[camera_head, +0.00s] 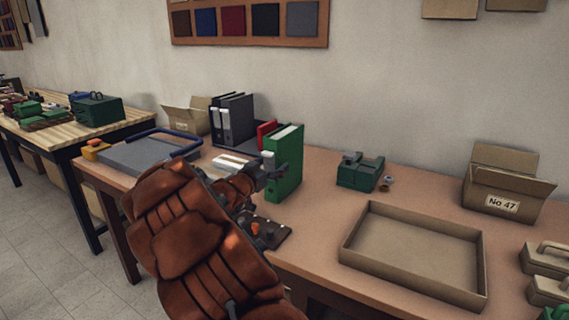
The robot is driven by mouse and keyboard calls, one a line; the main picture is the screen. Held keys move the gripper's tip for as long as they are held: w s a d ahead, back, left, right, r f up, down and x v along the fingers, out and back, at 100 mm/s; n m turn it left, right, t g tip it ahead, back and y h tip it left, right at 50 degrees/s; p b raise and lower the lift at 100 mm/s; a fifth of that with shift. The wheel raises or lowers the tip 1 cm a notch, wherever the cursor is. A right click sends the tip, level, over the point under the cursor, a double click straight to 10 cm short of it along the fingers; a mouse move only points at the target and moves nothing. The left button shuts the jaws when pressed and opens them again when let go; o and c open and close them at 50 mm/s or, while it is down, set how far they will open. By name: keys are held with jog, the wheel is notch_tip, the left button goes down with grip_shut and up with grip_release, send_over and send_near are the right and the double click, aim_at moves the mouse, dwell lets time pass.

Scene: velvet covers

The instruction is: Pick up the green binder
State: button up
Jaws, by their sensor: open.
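The green binder (286,163) stands upright on the brown table, with its pale page edges showing at the top. My gripper (276,172) is at the binder's left side, with its fingers close to the binder's front left edge. It is open. I cannot tell whether a finger touches the binder. My brown arm reaches in from the bottom and hides part of the table in front of the binder.
Dark grey binders (234,119) and a red book (266,131) stand just behind and left. A green box-like device (360,171) is to the right. An empty shallow tray (463,292) and an open cardboard box (507,187) lie further right. A paper trimmer (128,157) is at left.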

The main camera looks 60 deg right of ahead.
jog(key=shift+w+d, duration=0.1)
jog(key=shift+d, duration=2.25)
jog(key=c, duration=1.5)
